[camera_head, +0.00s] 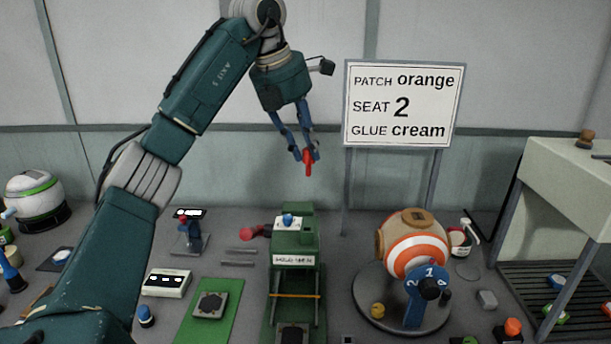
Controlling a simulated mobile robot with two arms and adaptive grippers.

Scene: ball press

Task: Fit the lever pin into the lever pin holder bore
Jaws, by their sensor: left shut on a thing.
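My left gripper (303,156) hangs from its arm above and behind the green press, with its fingers pointing down. It is shut on a small red piece that looks like the lever pin (308,168). The pin is held upright in the air, well clear of the press. The green press (292,244) stands on the table at the middle, with a blue and white knob on top. A red-ended lever (255,232) sticks out at its left side. I cannot make out the pin holder bore at this size. My right gripper is not in view.
A sign (402,104) stands behind on two legs. An orange and white ball (412,245) sits on a round stand at the right. A slatted rack stands far right.

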